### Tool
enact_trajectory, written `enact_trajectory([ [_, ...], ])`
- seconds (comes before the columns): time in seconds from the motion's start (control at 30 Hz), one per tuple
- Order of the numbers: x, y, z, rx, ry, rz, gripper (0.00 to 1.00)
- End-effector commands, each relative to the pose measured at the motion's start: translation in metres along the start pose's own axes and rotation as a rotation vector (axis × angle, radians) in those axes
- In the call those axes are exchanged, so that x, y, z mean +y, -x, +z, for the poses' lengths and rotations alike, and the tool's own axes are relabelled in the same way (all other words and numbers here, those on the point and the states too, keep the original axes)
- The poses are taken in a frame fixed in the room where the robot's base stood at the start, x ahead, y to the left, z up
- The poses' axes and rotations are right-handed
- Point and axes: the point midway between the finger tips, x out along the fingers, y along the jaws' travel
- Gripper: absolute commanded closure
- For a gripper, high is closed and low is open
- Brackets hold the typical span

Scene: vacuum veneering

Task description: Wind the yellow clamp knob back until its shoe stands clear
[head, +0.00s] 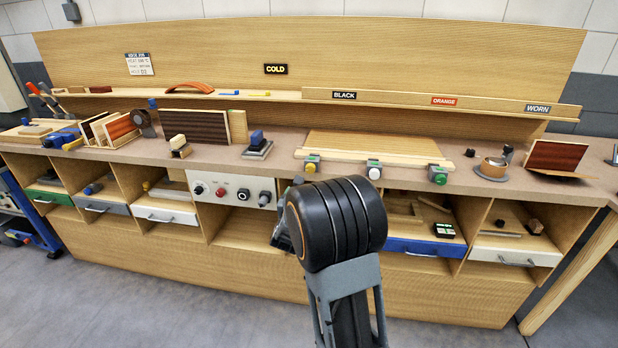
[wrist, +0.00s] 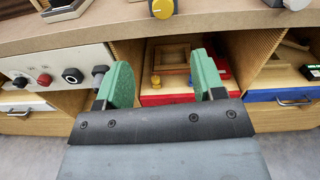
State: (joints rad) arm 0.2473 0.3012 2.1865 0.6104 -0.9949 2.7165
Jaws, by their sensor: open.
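The yellow clamp knob (head: 310,168) sits at the bench's front edge, the leftmost of three clamp knobs before a pale wooden board (head: 372,147). In the head view my own arm mostly hides the gripper.
A white knob (head: 374,172) and a green knob (head: 438,176) stand to the right along the edge. Below is a control panel (head: 232,190) with knobs, and a red drawer (wrist: 185,97) under an open compartment. A blue-topped block (head: 257,145) stands left on the bench.

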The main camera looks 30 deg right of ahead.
Motion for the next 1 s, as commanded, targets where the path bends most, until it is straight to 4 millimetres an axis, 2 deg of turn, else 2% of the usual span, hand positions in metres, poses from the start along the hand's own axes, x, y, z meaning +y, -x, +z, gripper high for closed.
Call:
enact_trajectory([
  [0.17,-0.004,-0.02,-0.001,-0.015,-0.037,-0.02,0.37],
  [0.5,-0.005,-0.084,0.0,-0.013,-0.035,-0.018,0.37],
  [0.7,-0.005,-0.115,0.001,-0.014,-0.035,-0.017,0.37],
  [1.0,-0.005,-0.136,0.001,-0.013,-0.035,-0.016,0.37],
])
